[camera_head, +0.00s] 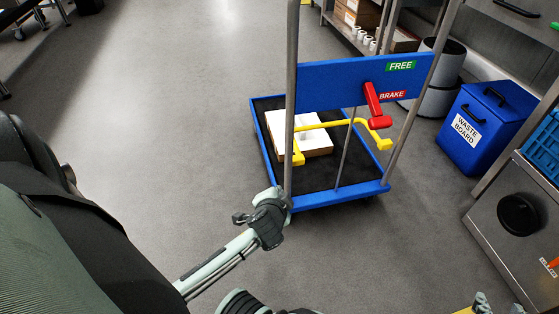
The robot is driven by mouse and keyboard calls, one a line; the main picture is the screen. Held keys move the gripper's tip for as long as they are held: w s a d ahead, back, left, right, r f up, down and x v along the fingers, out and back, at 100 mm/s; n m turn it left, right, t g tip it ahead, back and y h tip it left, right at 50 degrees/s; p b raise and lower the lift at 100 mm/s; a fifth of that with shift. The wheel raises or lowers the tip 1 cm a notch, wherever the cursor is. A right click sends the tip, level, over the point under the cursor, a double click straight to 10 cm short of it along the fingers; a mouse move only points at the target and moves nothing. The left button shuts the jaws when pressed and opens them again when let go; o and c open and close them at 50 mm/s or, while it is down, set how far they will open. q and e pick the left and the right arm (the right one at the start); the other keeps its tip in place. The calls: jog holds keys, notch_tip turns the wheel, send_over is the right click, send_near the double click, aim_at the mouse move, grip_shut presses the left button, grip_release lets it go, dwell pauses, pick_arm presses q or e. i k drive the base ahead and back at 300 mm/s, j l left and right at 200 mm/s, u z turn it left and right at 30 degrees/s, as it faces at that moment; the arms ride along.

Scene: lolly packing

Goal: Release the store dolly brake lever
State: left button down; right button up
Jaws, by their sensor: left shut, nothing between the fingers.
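The store dolly is a blue-framed cart (358,200) with a dark deck, grey posts and a blue cross panel (330,86). Its red brake lever (374,103) is mounted on the panel and points down, tilted slightly right. It lies beside the red BRAKE label (392,95), below the green FREE label (401,66). My left gripper (271,206) is shut and empty near the dolly's left post, below and left of the lever and well apart from it. Whether it touches the post or frame cannot be told.
A yellow bar (335,123) with bent ends crosses below the panel. A white box (309,149) lies on the deck. A steel cabinet (508,222) is at lower right. Floor left is clear.

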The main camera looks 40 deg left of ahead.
aim_at(378, 121)
jog(key=k+l, duration=0.75)
jog(key=k, duration=0.1)
